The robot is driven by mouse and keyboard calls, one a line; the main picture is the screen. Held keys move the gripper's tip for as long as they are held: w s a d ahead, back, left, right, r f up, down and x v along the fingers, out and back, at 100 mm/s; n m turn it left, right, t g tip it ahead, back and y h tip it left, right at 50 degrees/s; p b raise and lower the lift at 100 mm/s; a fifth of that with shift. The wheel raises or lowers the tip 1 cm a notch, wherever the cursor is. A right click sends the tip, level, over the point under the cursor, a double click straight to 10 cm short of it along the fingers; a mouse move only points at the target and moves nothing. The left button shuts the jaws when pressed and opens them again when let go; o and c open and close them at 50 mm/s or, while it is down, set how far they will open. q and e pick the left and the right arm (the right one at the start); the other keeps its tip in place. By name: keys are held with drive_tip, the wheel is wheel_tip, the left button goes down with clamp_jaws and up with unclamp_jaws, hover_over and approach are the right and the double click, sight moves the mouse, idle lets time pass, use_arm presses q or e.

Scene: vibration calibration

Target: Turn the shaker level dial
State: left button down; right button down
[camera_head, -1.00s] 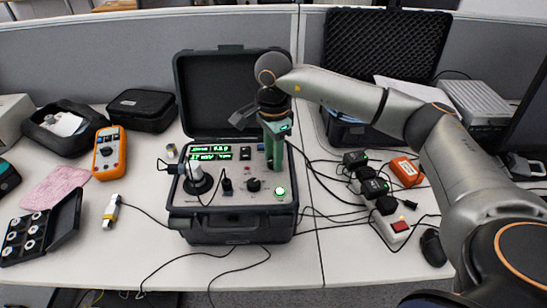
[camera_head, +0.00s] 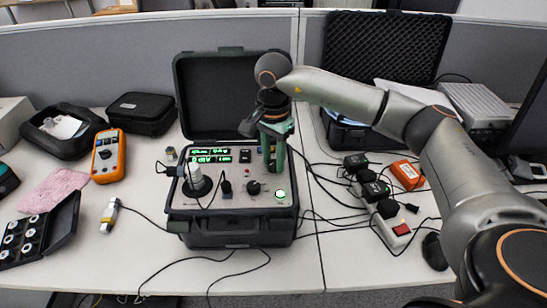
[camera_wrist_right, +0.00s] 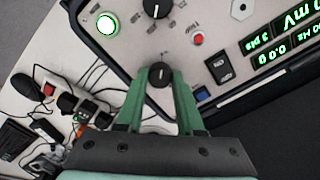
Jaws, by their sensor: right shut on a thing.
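An open black case (camera_head: 232,232) stands on the table with a grey control panel (camera_head: 225,200) in it. My right gripper (camera_head: 273,168) reaches down from above to the panel's right side. In the right wrist view its green fingers (camera_wrist_right: 160,76) are shut on a small black dial (camera_wrist_right: 160,73) with a pale pointer mark. In the head view the fingers hide that dial. A larger black knob (camera_head: 253,187) is apart from the fingers, and it also shows in the right wrist view (camera_wrist_right: 155,8). The green displays (camera_head: 210,156) are lit. My left gripper is not in view.
A lit green button (camera_head: 280,194) and a round shaker unit (camera_head: 197,183) with a cable are on the panel. The raised case lid (camera_head: 215,95) stands behind. Cables and a power strip (camera_head: 392,230) lie to the right, an orange multimeter (camera_head: 108,156) to the left.

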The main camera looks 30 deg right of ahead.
sight(273, 162)
drive_tip(key=shift+r, duration=0.15)
drive_tip(key=c, duration=0.8)
unclamp_jaws()
wheel_tip(273, 162, up, 12)
drive_tip(key=shift+r, duration=0.2)
